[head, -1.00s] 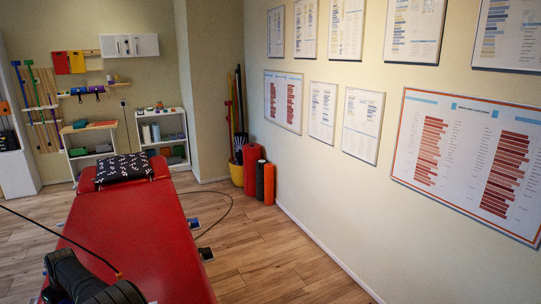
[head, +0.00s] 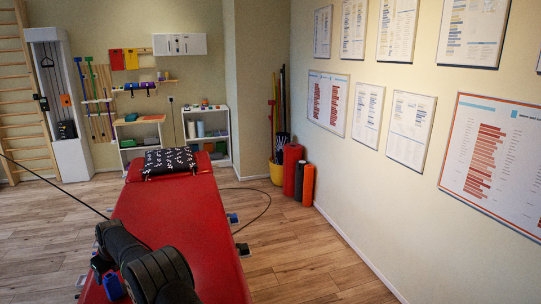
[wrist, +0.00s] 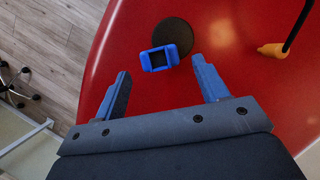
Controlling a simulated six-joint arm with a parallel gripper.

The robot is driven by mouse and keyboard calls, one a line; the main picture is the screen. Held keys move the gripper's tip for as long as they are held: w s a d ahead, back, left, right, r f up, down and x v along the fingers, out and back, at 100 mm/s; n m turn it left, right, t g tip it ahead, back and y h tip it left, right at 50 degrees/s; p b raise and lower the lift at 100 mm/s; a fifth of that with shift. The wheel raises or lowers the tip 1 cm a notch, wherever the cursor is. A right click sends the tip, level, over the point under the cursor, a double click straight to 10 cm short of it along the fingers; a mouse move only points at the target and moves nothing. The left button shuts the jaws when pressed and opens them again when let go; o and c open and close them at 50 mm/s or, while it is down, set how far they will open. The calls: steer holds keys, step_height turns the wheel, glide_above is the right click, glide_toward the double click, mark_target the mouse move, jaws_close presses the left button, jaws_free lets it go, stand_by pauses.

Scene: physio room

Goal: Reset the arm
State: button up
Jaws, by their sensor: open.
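My gripper (wrist: 160,88) shows in the wrist view with its two blue fingers spread wide apart. It is open, with nothing between the fingers. It points at the red treatment table, whose bare red top also shows in the head view (head: 183,215). A small blue square-framed object (wrist: 159,58) lies on the table beyond the fingertips, beside a dark round disc (wrist: 174,33). In the head view my dark arm reaches over the near left part of the table, and my gripper's fingers are not clear there.
A black patterned pillow (head: 169,161) lies at the table's far end. An orange-tipped dark rod (wrist: 272,50) is right of my gripper. Red and dark rolls (head: 291,170) stand by the right wall. Shelves (head: 207,128) line the back. Wooden floor right of the table is mostly clear.

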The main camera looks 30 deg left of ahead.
mark_target(108, 276)
steer(key=x, duration=0.8)
steer(key=shift+d, duration=0.1)
step_height(108, 276, up, 4)
steer(key=shift+r, duration=0.1)
steer(key=shift+w+d+r, duration=0.4)
steer(key=shift+d, duration=0.05)
steer(key=shift+o, duration=0.2)
